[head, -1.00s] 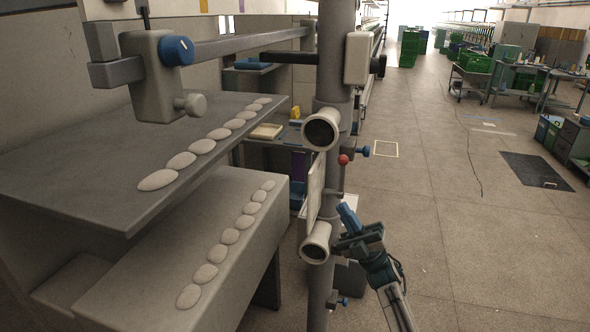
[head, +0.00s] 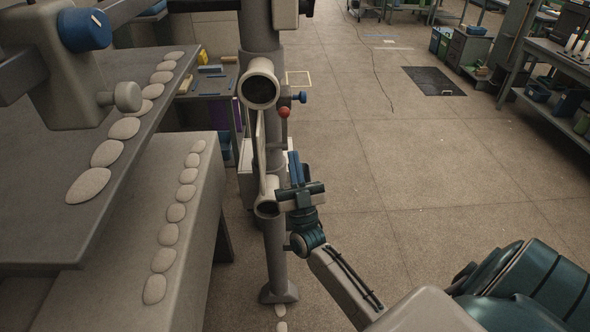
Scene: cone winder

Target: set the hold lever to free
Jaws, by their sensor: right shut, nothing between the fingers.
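The likely hold lever is a grey stem with a red ball (head: 284,112) on top, standing roughly upright at the right side of the grey post (head: 273,232). My right gripper (head: 293,157) is shut and empty, its blue fingers pointing up. It is below the red ball in the picture, in front of the post; I cannot tell the depth gap. No lever markings are readable. My left gripper is not in view.
A blue knob (head: 300,97) sticks out just right of the red ball. An upper white tube (head: 259,84) and a thin plate are on the post's left. Machine shelves with pale oval pieces (head: 107,153) fill the left. The floor to the right is open.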

